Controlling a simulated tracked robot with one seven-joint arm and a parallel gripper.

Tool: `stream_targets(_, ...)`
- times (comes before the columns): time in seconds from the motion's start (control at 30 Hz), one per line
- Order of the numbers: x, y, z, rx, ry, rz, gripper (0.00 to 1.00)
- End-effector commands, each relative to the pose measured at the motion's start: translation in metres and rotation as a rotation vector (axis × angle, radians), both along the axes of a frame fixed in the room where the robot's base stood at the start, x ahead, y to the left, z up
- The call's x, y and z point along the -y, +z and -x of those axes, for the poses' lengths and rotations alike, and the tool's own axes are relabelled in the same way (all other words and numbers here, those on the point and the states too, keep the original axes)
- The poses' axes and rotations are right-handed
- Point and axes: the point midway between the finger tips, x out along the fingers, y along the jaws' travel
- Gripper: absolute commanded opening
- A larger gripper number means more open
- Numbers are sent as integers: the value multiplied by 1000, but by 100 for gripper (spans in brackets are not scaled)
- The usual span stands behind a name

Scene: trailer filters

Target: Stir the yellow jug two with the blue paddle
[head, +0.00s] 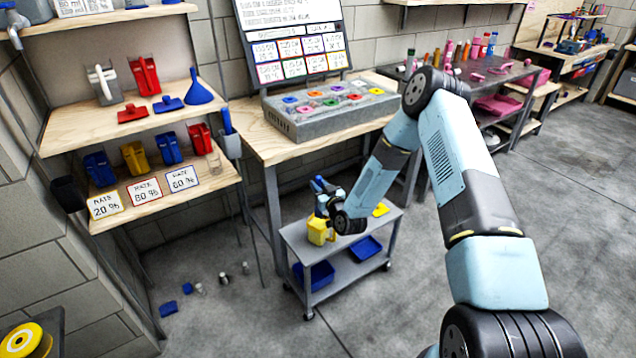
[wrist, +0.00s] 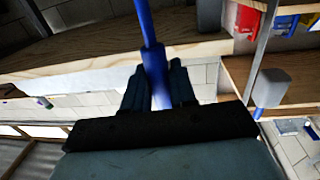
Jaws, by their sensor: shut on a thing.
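A yellow jug (head: 318,232) stands on the top of a small grey cart in the head view. My gripper (head: 328,207) is just above the jug there, small and partly hidden by my arm. In the wrist view my gripper (wrist: 160,90) is shut on the blue shaft of the paddle (wrist: 146,25), which lies between the two dark fingers. The paddle's blue upper part also shows in the head view (head: 319,185). Its lower end is hidden, and I cannot tell how deep it sits in the jug. Another yellow jug (head: 135,157) stands on the left shelf.
The grey cart (head: 345,246) carries a flat yellow piece (head: 381,209), with blue bins (head: 316,276) below. A wooden bench (head: 262,150) stands close behind. Left shelves hold red and blue jugs and rate cards. Small items lie on the floor at left.

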Motion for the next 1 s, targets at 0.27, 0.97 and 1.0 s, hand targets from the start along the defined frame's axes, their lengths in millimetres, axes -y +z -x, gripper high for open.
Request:
stream_targets(0.27, -1, -21, 0, -1, 0, 0, 0)
stream_targets(0.97, -1, -71, 0, 0, 1, 0, 0)
stream_targets(1.0, -1, -74, 0, 0, 1, -1, 0)
